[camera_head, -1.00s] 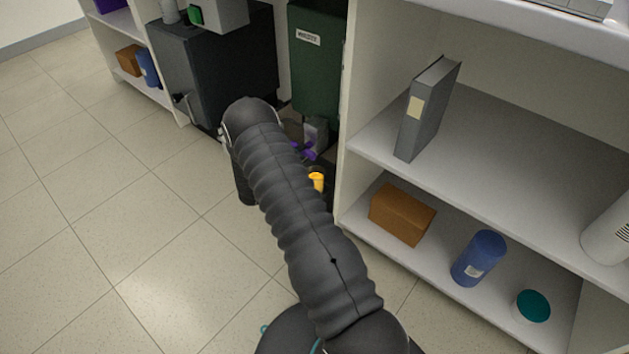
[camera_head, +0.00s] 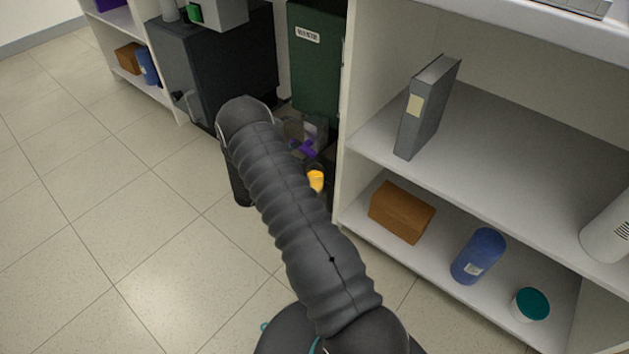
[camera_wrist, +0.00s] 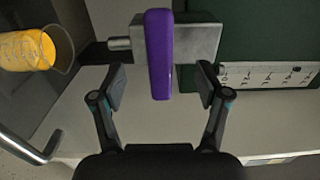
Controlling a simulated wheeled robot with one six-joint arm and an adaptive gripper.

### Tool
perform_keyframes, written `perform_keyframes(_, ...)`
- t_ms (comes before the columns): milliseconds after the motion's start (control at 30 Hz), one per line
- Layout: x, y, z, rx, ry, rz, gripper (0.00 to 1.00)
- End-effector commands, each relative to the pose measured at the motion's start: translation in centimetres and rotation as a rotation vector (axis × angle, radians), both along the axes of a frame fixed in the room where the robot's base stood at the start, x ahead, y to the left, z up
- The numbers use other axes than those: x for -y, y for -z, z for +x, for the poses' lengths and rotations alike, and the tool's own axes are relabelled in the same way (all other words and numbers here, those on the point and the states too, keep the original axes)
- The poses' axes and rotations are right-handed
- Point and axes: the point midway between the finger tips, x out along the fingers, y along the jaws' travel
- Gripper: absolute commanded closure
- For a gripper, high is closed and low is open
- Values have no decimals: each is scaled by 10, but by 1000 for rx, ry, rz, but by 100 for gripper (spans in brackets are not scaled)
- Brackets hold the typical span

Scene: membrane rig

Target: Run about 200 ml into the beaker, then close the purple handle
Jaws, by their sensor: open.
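In the wrist view the purple handle (camera_wrist: 159,55) is a long bar across a grey metal valve body (camera_wrist: 197,42). My gripper (camera_wrist: 161,85) is open. Its two fingers stand on either side of the handle's near end, with a gap on both sides. The glass beaker (camera_wrist: 67,48) is at the upper left and holds yellow liquid (camera_wrist: 28,49); its markings are too blurred to read. No stream shows between valve and beaker. In the head view, the handle (camera_head: 307,148) and the yellow liquid (camera_head: 316,181) show just right of my arm, which hides the gripper.
A dark green tank (camera_head: 313,70) stands behind the valve, with a white scale strip (camera_wrist: 265,75) in the wrist view. A bent metal rod (camera_wrist: 30,148) is at lower left there. A white shelf unit (camera_head: 480,110) stands close on the right. Floor at left is clear.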

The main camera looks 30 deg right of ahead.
Motion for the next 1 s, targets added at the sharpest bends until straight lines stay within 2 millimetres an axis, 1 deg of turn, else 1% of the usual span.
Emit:
perform_keyframes(100,-10,-1,-4,1,0,-1,25)
perform_keyframes(700,-56,-1,-21,1,1,-1,25)
perform_keyframes(800,-59,0,-22,1,2,-1,25)
perform_keyframes(1000,-60,0,-23,1,2,0,25)
